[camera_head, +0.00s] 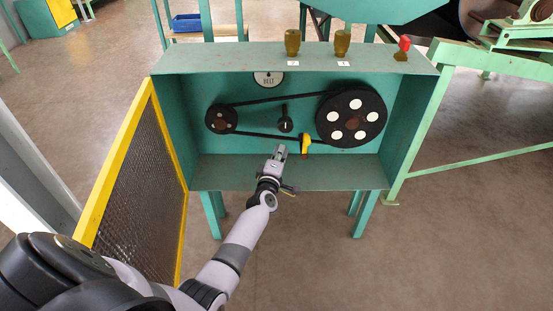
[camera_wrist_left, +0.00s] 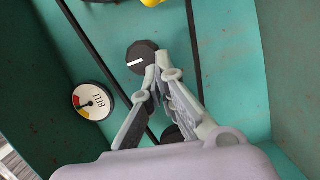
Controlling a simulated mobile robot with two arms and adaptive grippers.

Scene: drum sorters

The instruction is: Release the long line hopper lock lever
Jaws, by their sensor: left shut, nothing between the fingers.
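No lever carries a readable hopper label. A red-topped lever (camera_head: 404,46) stands on the right end of the green cabinet's top ledge. A yellow handle (camera_head: 305,143) sits inside the cabinet by the lower belt run; part of it shows at the top edge of the left wrist view (camera_wrist_left: 152,3). My left gripper (camera_head: 280,151) is shut and empty at the cabinet's open front, just left of the yellow handle. In the left wrist view its fingertips (camera_wrist_left: 156,72) point toward a black knob (camera_wrist_left: 144,57); contact cannot be told. My right gripper is not in view.
The green cabinet (camera_head: 270,174) holds a black belt around a small pulley (camera_head: 221,119) and a large pulley (camera_head: 351,117). A BELT gauge (camera_wrist_left: 94,101) is on its back wall. Two amber knobs stand on the ledge. A yellow-framed mesh guard (camera_head: 135,190) stands left of my arm.

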